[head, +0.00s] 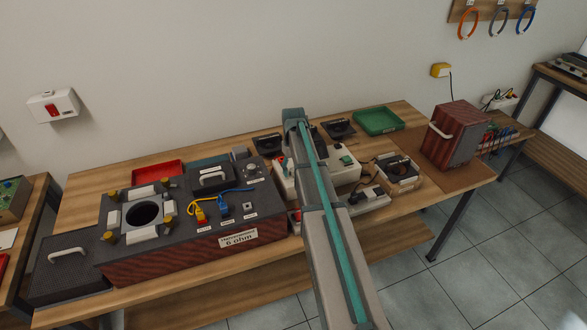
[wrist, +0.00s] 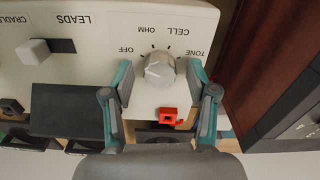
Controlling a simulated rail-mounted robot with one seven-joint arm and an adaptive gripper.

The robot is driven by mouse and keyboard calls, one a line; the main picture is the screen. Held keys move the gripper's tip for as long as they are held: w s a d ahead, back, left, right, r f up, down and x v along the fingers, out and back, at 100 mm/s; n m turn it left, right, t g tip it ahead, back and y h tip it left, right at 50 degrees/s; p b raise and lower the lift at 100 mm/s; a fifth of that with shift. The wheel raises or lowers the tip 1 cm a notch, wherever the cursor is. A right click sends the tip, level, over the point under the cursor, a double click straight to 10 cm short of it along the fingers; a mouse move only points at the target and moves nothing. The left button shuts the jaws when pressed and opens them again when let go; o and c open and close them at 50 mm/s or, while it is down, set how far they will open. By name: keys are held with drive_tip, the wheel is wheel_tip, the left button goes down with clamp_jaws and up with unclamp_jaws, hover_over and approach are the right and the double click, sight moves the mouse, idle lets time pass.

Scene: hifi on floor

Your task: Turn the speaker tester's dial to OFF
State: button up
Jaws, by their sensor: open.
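The speaker tester (wrist: 95,60) is a pale panel, seen upside down in the wrist view. Its round grey dial (wrist: 160,69) has the labels OFF, OHM, CELL and TONE around it; OFF is at the dial's left in this view. I cannot tell clearly which mark the dial points at. My gripper (wrist: 161,78) is open, with one teal-and-grey finger on each side of the dial. Contact with the dial cannot be made out. In the head view my arm covers the dial and gripper; part of the pale tester (head: 345,174) shows.
A red part (wrist: 169,117) lies close to the dial, between the fingers. A green tray (head: 377,133) and a reddish box (head: 462,140) are at the right.

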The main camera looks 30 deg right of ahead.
wheel_tip(320, 180, up, 12)
idle(0.6)
